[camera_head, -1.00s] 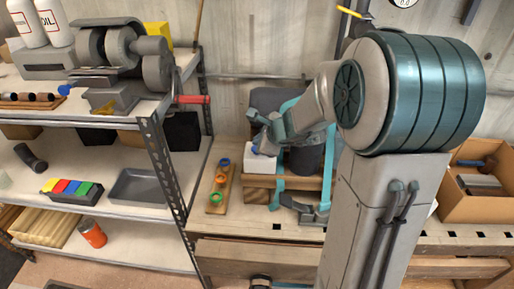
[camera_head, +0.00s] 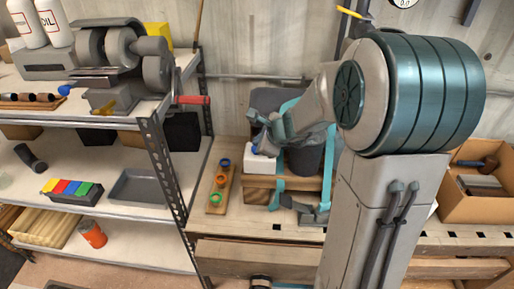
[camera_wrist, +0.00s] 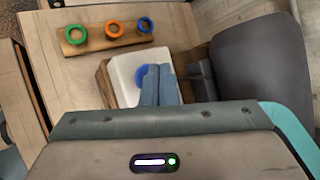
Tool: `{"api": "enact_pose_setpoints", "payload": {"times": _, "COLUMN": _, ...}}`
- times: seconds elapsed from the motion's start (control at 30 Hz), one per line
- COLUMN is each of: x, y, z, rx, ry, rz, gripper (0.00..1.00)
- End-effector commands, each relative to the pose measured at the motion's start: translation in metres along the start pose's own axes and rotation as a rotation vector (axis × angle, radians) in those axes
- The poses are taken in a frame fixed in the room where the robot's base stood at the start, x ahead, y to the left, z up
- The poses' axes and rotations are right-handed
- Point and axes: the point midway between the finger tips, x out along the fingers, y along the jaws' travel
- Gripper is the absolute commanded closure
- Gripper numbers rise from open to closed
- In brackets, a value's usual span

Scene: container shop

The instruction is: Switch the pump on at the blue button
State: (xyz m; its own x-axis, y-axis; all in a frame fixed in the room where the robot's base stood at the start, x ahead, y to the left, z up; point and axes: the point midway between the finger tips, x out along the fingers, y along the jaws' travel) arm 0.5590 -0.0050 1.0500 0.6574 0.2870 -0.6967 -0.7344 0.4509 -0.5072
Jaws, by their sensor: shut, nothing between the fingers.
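The blue button (camera_wrist: 141,75) sits on top of a white box (camera_wrist: 124,72) in the wrist view. In the head view the blue button (camera_head: 254,150) shows as a small blue patch on the white box (camera_head: 260,164). My gripper (camera_wrist: 160,70) is shut and empty, with its fingers over the button's right part. In the head view my gripper (camera_head: 264,138) reaches down to the box from the right. Whether the fingertips touch or press the button cannot be told. A dark grey body (camera_wrist: 262,60), possibly the pump, stands beside the box.
The white box rests on a wooden block (camera_head: 258,189) on the workbench. A wooden strip (camera_head: 213,204) with orange, blue and green rings lies left of it. A metal shelf (camera_head: 165,185) stands at the left. A cardboard box (camera_head: 455,205) stands at the right.

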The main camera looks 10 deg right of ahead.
Motion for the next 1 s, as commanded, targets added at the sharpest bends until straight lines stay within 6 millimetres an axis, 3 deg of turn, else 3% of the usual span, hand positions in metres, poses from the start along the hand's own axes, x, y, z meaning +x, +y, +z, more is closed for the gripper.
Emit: {"api": "enact_pose_setpoints", "payload": {"times": 1.0, "x": 0.0063, "y": 0.0043, "z": -0.0046, "rx": 0.000, "ry": 0.000, "rz": 0.000, "gripper": 1.00}}
